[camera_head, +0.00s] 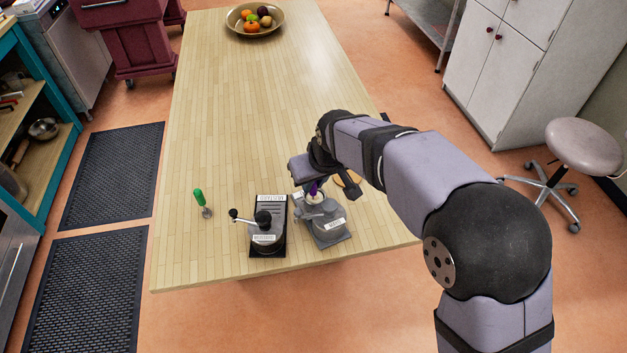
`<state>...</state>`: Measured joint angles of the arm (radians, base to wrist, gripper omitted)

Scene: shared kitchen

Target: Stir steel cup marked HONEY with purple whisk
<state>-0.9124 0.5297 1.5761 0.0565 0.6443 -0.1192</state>
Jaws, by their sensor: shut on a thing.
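My gripper (316,177) is at the near right part of the table, shut on the purple whisk (314,188). Only a short purple piece of the whisk shows; its lower end is hidden. The whisk is directly over a steel cup (326,216), which stands on a grey square base with a white label on its front. The label is too small to read, so I cannot tell whether it says HONEY. I cannot tell how deep the whisk sits in the cup.
A green-handled whisk (199,197) lies farther left. A tan round object (347,179) is partly hidden behind my gripper. A fruit bowl (243,30) is at the far end; the table's middle (260,110) is clear.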

